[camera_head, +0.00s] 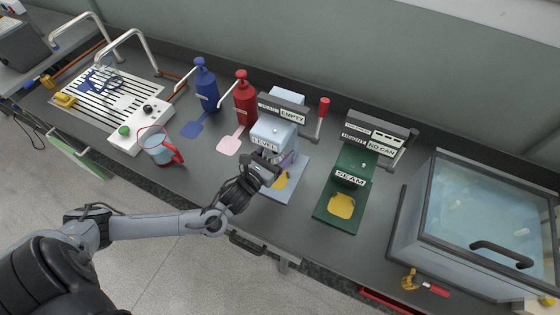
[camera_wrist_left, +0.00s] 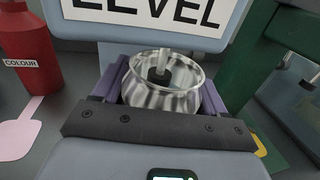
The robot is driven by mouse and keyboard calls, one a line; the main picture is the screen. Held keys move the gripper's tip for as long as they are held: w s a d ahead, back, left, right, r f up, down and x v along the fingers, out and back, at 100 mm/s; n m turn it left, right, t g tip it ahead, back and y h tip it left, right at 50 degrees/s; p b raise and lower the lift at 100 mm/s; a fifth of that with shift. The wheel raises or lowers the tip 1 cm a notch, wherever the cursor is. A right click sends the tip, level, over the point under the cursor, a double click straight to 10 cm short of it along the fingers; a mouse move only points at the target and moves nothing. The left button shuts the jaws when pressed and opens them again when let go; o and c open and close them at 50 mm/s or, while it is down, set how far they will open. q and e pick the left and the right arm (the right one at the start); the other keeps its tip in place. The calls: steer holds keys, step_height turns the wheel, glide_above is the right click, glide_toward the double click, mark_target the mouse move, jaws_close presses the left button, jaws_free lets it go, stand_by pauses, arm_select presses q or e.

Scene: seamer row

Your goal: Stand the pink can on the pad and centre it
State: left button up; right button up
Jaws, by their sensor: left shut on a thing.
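My left gripper (camera_head: 270,164) is at the front of the light blue LEVEL station (camera_head: 272,132). In the left wrist view its purple jaws (camera_wrist_left: 165,92) are shut on an open-topped can (camera_wrist_left: 160,104), one on each side. The can looks clear or silvery with grey streaks; no pink shows on it. A thin rod with a dark tip reaches down at its mouth. Its base is hidden, so I cannot tell whether it touches the station. A yellow patch (camera_head: 281,181) shows on the station's blue base plate (camera_head: 292,187), partly covered by the gripper. My right gripper is not in view.
The green SEAM station (camera_head: 352,168) stands to the right, with a yellow patch (camera_head: 341,205) and a "NO CAN" sign. Red (camera_head: 245,98) and blue (camera_head: 205,84) pump bottles stand left. A red-handled jug (camera_head: 158,147) and a glass-topped tank (camera_head: 485,215) flank the stations.

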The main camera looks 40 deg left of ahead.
arm_select(q)
steer(key=f, duration=0.1)
steer(key=w+f, duration=0.1)
steer(key=shift+w+a+f+b, duration=0.1)
steer(key=shift+a+f+b, duration=0.05)
steer(key=shift+f+b, duration=0.15)
steer(key=shift+f, duration=0.3)
step_height(320, 180, down, 4)
steer(key=shift+r+b, duration=0.25)
steer(key=shift+b, duration=0.35)
steer(key=shift+w+f, duration=0.15)
steer(key=shift+f, duration=0.1)
steer(key=o, duration=1.3)
steer(key=shift+c, duration=0.2)
